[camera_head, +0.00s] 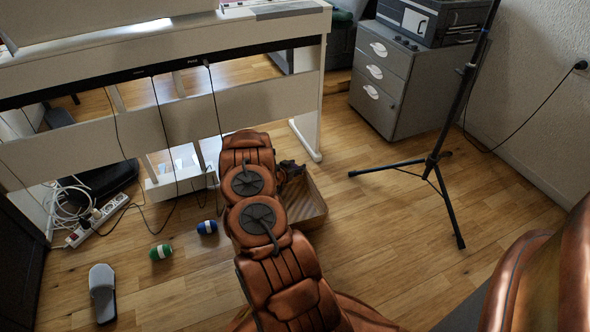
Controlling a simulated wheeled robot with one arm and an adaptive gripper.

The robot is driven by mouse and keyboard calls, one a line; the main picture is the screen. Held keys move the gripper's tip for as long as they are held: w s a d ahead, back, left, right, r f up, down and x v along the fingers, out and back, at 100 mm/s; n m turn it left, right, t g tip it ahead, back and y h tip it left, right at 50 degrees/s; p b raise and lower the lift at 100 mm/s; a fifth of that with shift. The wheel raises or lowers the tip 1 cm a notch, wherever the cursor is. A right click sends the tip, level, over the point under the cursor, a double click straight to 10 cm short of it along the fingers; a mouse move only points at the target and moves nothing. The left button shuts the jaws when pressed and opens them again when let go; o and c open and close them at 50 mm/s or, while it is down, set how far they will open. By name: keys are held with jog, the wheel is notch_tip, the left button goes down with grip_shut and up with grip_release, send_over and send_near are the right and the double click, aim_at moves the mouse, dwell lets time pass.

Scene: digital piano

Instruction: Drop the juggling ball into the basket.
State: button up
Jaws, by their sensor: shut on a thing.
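A shallow, open-topped brown basket (309,203) stands on the wooden floor in the middle, partly hidden behind my orange-brown arm. My dark gripper (290,169) shows only in part past the arm, at the basket's far left side and apparently over its opening. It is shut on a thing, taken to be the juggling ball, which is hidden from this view. A green ball with a pale band (161,252) and a blue ball with a pale band (207,227) lie on the floor left of the arm.
A white digital piano (250,90) stands behind, with cables hanging down. A black tripod stand (432,165) and a grey drawer cabinet (385,85) stand at right. The floor between basket and tripod is clear.

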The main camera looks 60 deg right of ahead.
notch_tip(320, 180, down, 6)
jog(key=b, duration=0.3)
jog(key=shift+r, duration=0.1)
jog(key=o, duration=1.4)
jog(key=shift+o, duration=0.2)
jog(key=shift+a, duration=0.15)
jog(key=v, duration=1.1)
jog(key=shift+a+r, duration=0.15)
jog(key=shift+a, duration=0.25)
